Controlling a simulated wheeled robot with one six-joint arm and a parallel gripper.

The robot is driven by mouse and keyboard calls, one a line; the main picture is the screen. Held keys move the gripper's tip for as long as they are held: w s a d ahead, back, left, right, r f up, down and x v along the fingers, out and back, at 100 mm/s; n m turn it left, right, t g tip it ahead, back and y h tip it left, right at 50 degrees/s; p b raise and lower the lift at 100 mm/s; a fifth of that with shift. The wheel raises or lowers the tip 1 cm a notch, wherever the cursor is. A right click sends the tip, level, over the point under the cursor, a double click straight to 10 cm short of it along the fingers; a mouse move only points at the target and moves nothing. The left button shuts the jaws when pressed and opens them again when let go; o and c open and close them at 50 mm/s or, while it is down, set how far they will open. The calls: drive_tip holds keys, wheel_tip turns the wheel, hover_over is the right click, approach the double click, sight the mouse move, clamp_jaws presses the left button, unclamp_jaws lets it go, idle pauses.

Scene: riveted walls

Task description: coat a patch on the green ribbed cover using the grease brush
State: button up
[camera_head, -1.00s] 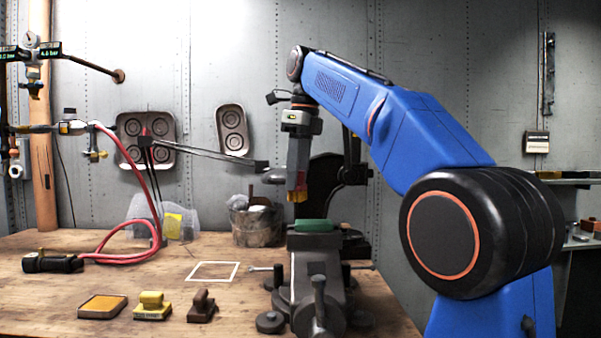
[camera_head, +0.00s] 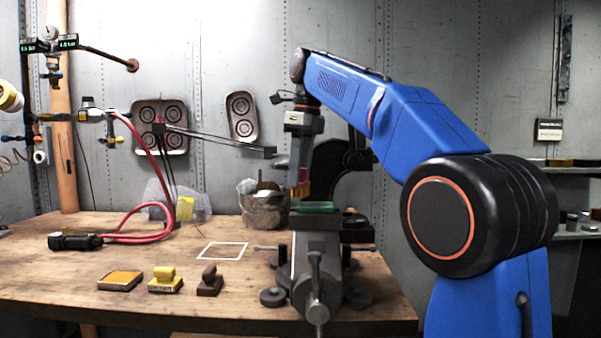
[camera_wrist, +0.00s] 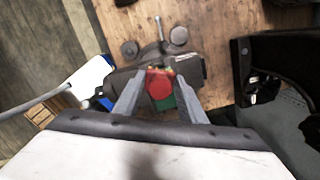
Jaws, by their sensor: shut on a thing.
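The green ribbed cover (camera_head: 317,207) lies clamped on top of the grey vise (camera_head: 316,258), at the bench's right part. My gripper (camera_head: 301,177) points down above the cover's left end. It is shut on a small tool with a yellow and dark red tip (camera_head: 299,191), which I take for the grease brush. In the wrist view its red part (camera_wrist: 159,83) sits between the two fingers, with the green cover (camera_wrist: 167,102) partly hidden behind it. The tip is very near the cover; I cannot tell whether they touch.
A yellow-topped pad (camera_head: 121,280), a yellow block (camera_head: 165,280) and a brown block (camera_head: 209,281) stand at the bench front. A white outlined square (camera_head: 223,251) is empty. A bucket (camera_head: 264,210) stands just behind and left of the vise. A red hose (camera_head: 140,236) lies left.

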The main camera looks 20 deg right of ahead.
drive_tip(key=shift+f, duration=0.95)
idle(0.6)
drive_tip(key=shift+d, duration=0.1)
drive_tip(key=shift+s+d+r, duration=0.1)
drive_tip(key=shift+s+d, duration=0.2)
drive_tip(key=shift+d, duration=0.6)
drive_tip(key=shift+s+d, duration=0.25)
drive_tip(key=shift+d, duration=0.6)
drive_tip(key=shift+s+d, duration=0.3)
drive_tip(key=shift+d, duration=0.5)
drive_tip(key=shift+s+d, duration=0.25)
drive_tip(key=shift+d, duration=0.5)
drive_tip(key=shift+s+d+f, duration=0.1)
drive_tip(key=shift+d+f, duration=0.1)
drive_tip(key=shift+d, duration=0.05)
drive_tip(key=shift+w+a+r, duration=0.1)
drive_tip(key=shift+w+a, duration=0.3)
drive_tip(key=shift+a, duration=0.8)
drive_tip(key=shift+w+a+r, duration=0.1)
drive_tip(key=shift+w+a, duration=0.35)
drive_tip(key=shift+a, duration=0.8)
drive_tip(key=shift+w+a, duration=0.4)
drive_tip(key=shift+a, duration=0.8)
drive_tip(key=shift+r, duration=0.1)
